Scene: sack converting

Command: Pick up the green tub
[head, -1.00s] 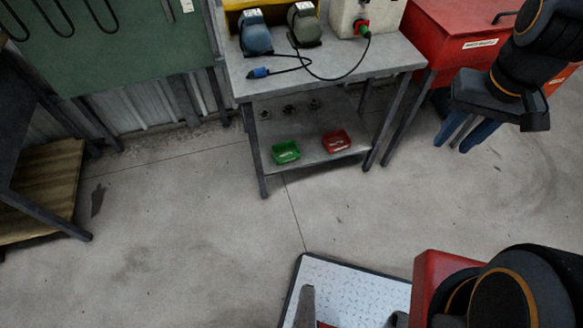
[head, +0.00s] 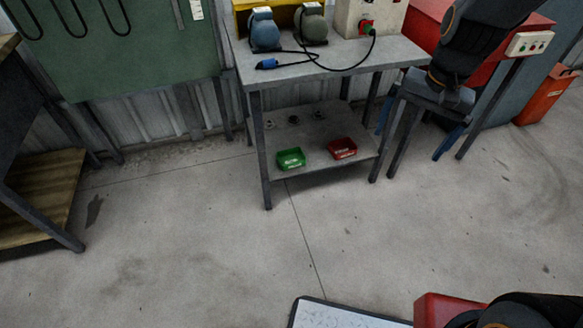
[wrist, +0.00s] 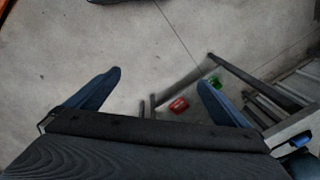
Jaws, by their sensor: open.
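The green tub (head: 291,159) sits on the lower shelf of the grey metal bench, near its front left. A red tub (head: 342,148) sits to its right on the same shelf. In the wrist view the green tub (wrist: 215,83) shows small, just beyond the right finger, and the red tub (wrist: 179,105) shows between the fingers, farther off. My gripper (head: 415,133) is in front of the bench's right end, well apart from the green tub. Its two blue fingers are spread wide and hold nothing.
The bench's top (head: 330,64) overhangs the shelf (head: 315,128), with legs at the corners. Grinders, a control box and a blue plug on a cable stand on top. A dark table with a wooden shelf (head: 35,210) is at left. Open floor (head: 200,230) lies in front.

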